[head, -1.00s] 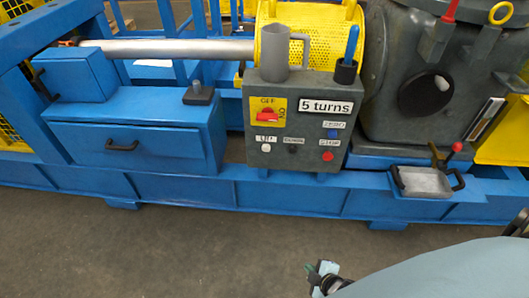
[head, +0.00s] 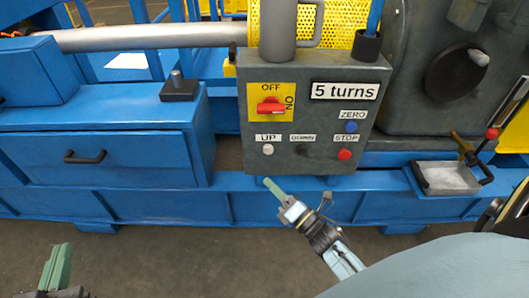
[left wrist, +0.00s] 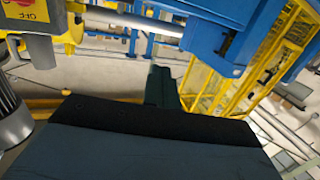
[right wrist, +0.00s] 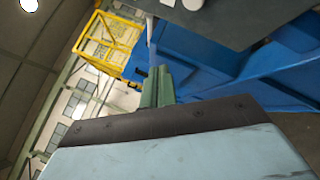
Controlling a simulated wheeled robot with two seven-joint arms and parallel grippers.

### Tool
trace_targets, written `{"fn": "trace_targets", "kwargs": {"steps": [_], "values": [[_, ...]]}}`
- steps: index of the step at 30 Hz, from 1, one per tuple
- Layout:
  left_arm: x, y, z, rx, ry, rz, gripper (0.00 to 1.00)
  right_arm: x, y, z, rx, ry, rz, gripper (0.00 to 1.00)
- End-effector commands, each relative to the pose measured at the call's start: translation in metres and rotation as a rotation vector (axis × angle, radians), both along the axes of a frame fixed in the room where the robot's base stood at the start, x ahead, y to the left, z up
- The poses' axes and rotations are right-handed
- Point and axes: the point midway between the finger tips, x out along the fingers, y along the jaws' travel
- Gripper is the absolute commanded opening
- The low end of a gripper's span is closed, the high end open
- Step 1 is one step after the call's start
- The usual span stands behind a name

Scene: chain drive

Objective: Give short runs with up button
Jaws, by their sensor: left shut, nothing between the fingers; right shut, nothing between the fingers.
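The grey control box (head: 310,152) stands in the middle of the head view. Its white UP button (head: 268,149) is at the lower left under the UP label. A dark DOWN button (head: 302,149) and a red STOP button (head: 344,154) are to its right. The display (head: 344,91) reads "5 turns". My right gripper (head: 270,186) is shut and empty, its green fingers pointing up just below the box, apart from the UP button. Its fingers also show in the right wrist view (right wrist: 157,86). My left gripper (head: 57,265) is shut and empty at the lower left.
A red switch (head: 270,106) sits on a yellow OFF/ON plate above UP, and a blue ZERO button (head: 351,127) is at right. A grey mug (head: 278,30) and a dark cup (head: 367,46) stand on the box. A metal tray (head: 448,178) is to the right. The floor in front is clear.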

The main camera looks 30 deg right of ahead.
Motion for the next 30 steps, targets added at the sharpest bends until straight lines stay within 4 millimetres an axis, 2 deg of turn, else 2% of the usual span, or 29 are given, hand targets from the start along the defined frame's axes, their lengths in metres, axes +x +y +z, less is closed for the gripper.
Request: {"fn": "trace_targets", "kwargs": {"steps": [14,22,30], "values": [[0.001,-0.002,0.008,-0.013,-0.046,-0.003,0.0,0.006,-0.003,0.0,-0.001,0.0,0.0,0.0],[-0.002,-0.008,0.042,-0.077,-0.253,-0.018,0.0,0.031,-0.018,-0.001,-0.001,-0.001,0.0,0.0],[-0.014,-0.01,0.078,-0.151,-0.48,-0.031,0.0,0.055,-0.034,-0.001,-0.001,-0.001,0.0,0.0]]}}
